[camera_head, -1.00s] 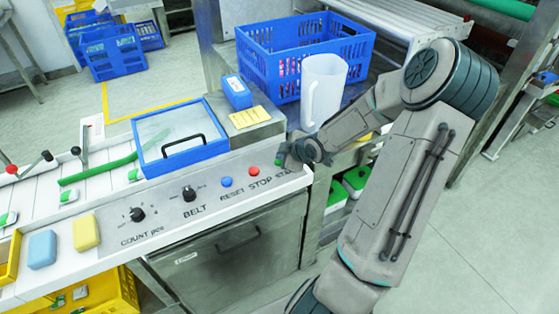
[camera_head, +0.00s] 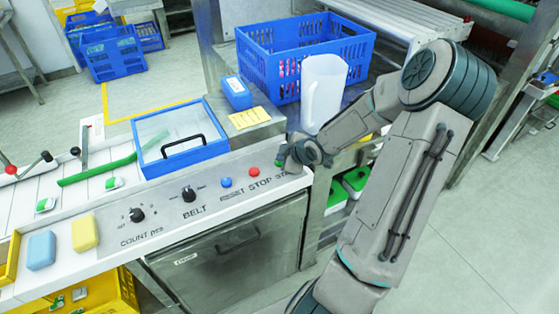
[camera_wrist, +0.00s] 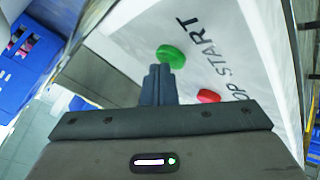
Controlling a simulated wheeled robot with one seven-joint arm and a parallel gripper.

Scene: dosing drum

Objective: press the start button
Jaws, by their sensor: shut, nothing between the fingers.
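The green START button (camera_wrist: 171,55) is on the white panel, beside the word START, in the wrist view. My gripper (camera_wrist: 160,69) is shut and empty, with its fingertips at the near edge of that button, partly covering it. I cannot tell whether they touch or press it. In the head view my gripper (camera_head: 287,160) is at the right end of the control panel (camera_head: 215,207), where a bit of green shows by the fingers and part of the START label is covered.
The red STOP button (camera_wrist: 208,96) is close beside the fingers. The blue RESET button (camera_head: 226,182) and two black knobs are farther left. A clear jug (camera_head: 323,92) and a blue crate (camera_head: 300,62) stand behind my wrist. A blue-framed lid (camera_head: 182,141) lies behind the panel.

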